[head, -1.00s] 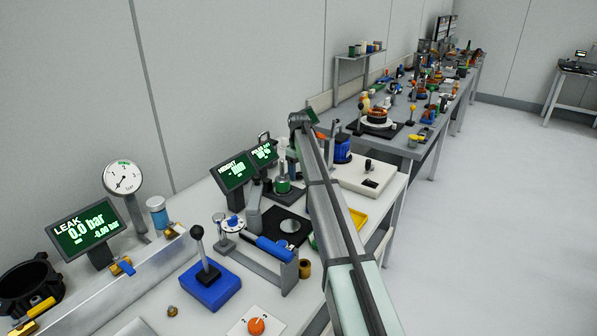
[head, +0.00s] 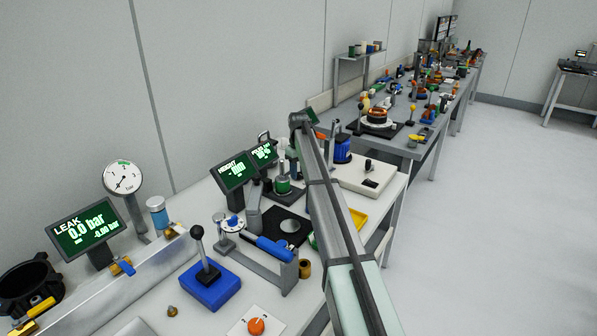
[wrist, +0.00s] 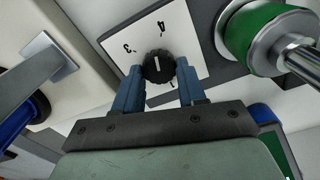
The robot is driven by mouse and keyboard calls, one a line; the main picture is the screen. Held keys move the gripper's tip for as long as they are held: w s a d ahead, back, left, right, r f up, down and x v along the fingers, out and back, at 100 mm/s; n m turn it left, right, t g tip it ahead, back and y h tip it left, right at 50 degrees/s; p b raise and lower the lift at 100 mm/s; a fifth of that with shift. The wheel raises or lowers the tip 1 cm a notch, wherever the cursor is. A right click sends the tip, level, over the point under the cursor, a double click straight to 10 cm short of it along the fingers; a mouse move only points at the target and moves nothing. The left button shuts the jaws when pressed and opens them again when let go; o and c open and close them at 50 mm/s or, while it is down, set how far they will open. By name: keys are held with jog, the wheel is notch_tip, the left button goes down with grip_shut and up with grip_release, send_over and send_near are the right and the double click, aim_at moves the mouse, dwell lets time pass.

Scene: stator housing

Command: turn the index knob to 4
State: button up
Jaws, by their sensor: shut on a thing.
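The black ribbed index knob (wrist: 158,66) sits on a white dial plate (wrist: 180,38) in the wrist view. The plate carries a 3 to the knob's upper left and a 4 above it. A short white pointer line on the knob runs roughly up and down the picture, near the 4; its exact setting is too small to tell. My gripper (wrist: 158,72) is shut on the knob, with one blue finger on each side. The fingers and palm hide the lower part of the plate. In the head view my arm hides the gripper and this knob.
In the wrist view a green cylinder with a metal rod (wrist: 262,36) stands close on the right, and a blue-and-grey part (wrist: 22,118) lies left. In the head view an orange knob (head: 256,326) and a blue lever box (head: 210,288) are on the near bench.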

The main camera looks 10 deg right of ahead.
aim_at(299, 173)
jog(key=shift+m, duration=1.4)
jog(key=o, duration=1.1)
jog(key=shift+c, duration=0.2)
jog(key=shift+r, duration=0.1)
notch_tip(299, 173, up, 14)
jog(key=shift+w, duration=0.1)
